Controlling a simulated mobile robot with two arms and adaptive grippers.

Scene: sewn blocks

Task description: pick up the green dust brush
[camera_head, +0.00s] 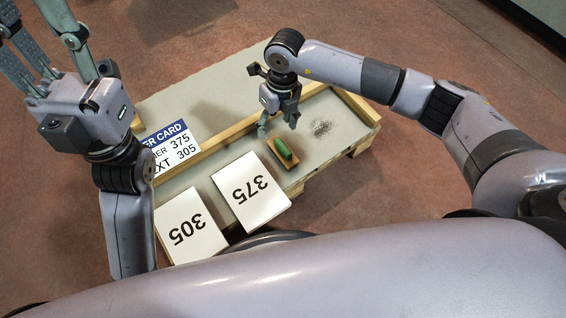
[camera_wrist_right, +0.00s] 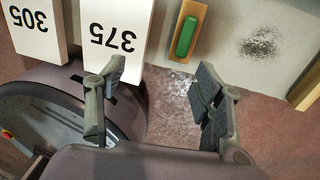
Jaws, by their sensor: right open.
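The green dust brush (camera_head: 283,151) lies on the grey board, with a green handle on a wooden-coloured base. It also shows at the top of the right wrist view (camera_wrist_right: 187,36), uncovered. My right gripper (camera_head: 278,124) is open and empty, above the board just beyond the brush in the head view. Its two fingers also show apart in the right wrist view (camera_wrist_right: 159,74), with the brush ahead of them and nothing between them. My left gripper (camera_head: 32,22) is at the top left, fingers spread and empty, far from the brush.
White blocks marked 375 (camera_head: 251,190) and 305 (camera_head: 190,225) sit left of the brush. A printed card (camera_head: 172,148) lies further left. A wooden rail (camera_head: 230,132) crosses the board (camera_head: 200,95). A dark speckled patch (camera_head: 321,128) lies right of the brush.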

